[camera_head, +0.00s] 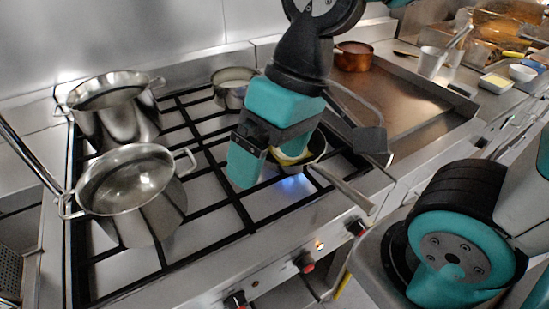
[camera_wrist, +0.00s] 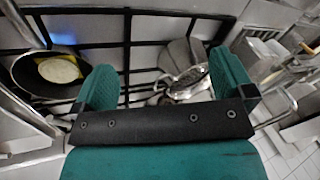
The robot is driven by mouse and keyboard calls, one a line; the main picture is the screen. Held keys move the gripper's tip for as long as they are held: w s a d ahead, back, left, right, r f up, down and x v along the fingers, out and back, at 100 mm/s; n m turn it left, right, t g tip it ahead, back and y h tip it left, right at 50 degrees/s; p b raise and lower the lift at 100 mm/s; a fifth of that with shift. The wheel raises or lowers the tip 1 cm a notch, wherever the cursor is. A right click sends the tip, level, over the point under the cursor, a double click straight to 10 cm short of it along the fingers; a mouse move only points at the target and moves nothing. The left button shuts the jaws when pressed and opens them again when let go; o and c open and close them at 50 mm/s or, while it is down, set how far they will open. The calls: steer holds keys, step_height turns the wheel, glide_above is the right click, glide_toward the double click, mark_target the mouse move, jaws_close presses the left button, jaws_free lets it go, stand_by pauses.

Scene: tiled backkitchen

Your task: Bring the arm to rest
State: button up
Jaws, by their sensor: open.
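My gripper (camera_head: 262,165) hangs over the stove (camera_head: 215,200), just left of a small pan. In the wrist view the two green fingers of my gripper (camera_wrist: 160,88) stand wide apart with nothing between them. The pan (camera_head: 318,146) sits on a burner with a blue flame under it, partly hidden behind my gripper. In the wrist view the pan (camera_wrist: 30,82) lies at the left and holds a pale round piece on something yellow.
Two large steel pots (camera_head: 113,110) (camera_head: 135,205) stand on the left of the stove. A small pot (camera_head: 232,88) and a copper pot (camera_head: 353,57) stand at the back. The pan's handle (camera_head: 342,187) points to the front right. A flat metal surface (camera_head: 415,100) on the right is mostly clear.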

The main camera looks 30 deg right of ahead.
steer(key=s+n, duration=0.1)
steer(key=s+a+n, duration=0.1)
steer(key=shift+s+r+n, duration=0.1)
steer(key=shift+n, duration=0.3)
stand_by(0.9)
